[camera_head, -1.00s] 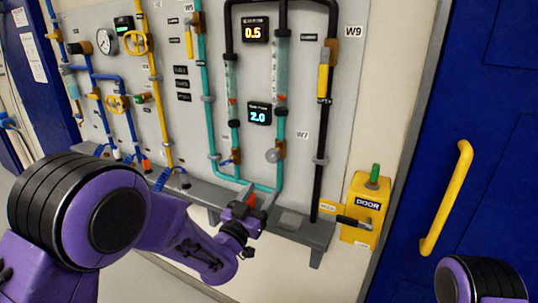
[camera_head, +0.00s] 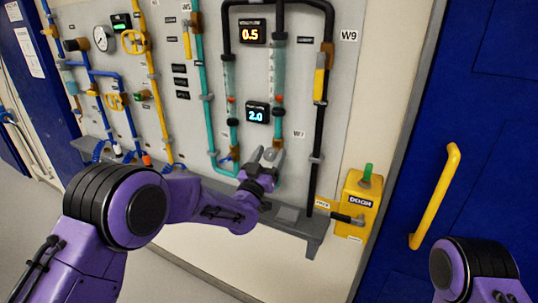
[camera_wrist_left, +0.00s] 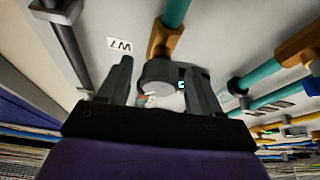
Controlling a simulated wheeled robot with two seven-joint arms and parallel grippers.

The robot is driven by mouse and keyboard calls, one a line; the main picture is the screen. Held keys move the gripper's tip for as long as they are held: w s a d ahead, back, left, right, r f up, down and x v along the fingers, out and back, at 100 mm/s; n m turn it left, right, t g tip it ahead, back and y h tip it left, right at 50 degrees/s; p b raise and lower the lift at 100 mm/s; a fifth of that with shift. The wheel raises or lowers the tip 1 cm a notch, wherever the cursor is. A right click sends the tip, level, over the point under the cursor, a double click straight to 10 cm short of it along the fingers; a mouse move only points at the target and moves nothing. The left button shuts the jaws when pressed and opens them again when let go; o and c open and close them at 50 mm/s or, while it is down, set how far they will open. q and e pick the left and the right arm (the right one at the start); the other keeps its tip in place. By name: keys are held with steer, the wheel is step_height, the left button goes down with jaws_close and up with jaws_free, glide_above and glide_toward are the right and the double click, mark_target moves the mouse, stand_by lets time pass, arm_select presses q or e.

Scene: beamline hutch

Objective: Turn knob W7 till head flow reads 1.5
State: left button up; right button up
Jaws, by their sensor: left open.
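Knob W7 (camera_wrist_left: 160,73) is a round grey knob under a brass valve body, seen in the left wrist view beside its upside-down W7 label (camera_wrist_left: 120,44). My left gripper (camera_wrist_left: 159,68) is open, with one finger on each side of the knob; I cannot tell whether they touch it. In the head view my left gripper (camera_head: 266,154) is at the panel below the W7 label (camera_head: 299,134) and largely hides the knob. The lower display (camera_head: 257,113) reads 2.0 and the upper one (camera_head: 252,31) reads 0.5; their captions are too small to read surely.
Teal and black pipes run up the panel around the knob. A grey ledge (camera_head: 288,213) juts out below. Part of my right arm shows bottom right.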

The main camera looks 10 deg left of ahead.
arm_select(q)
steer(key=c, duration=1)
steer(key=shift+f+m+b, duration=0.25)
steer(key=shift+m+b, duration=0.35)
steer(key=shift+b, duration=0.3)
steer(key=shift+c, duration=0.2)
steer(key=shift+m+h+b, duration=0.35)
steer(key=shift+m+h, duration=0.05)
steer(key=shift+r, duration=0.25)
steer(key=o, duration=1)
steer(key=shift+o, duration=0.2)
steer(key=b+v, duration=0.4)
steer(key=v, duration=0.6)
steer(key=shift+s, duration=0.3)
